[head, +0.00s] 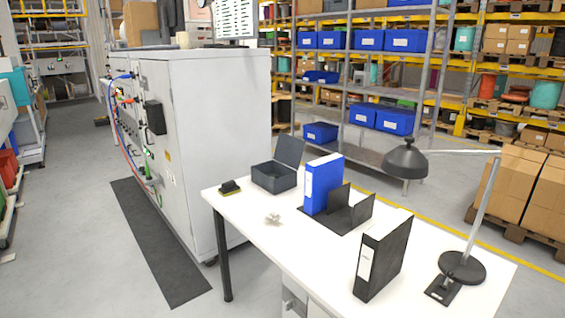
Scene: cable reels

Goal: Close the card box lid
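The card box (274,178) is a small dark grey box at the far left end of the white table. Its lid (289,151) stands up at the back, hinged open and leaning slightly backward. The inside of the box is partly visible from above. Neither of my grippers shows in the head view.
The white table (322,258) holds a blue binder (322,184) close to the box's right, a dark file holder (349,212), a black binder (383,256), a lamp (462,266), a small crumpled item (272,218) and a black stamp-like item (230,187). A grey cabinet (220,130) stands behind. Floor is clear at front left.

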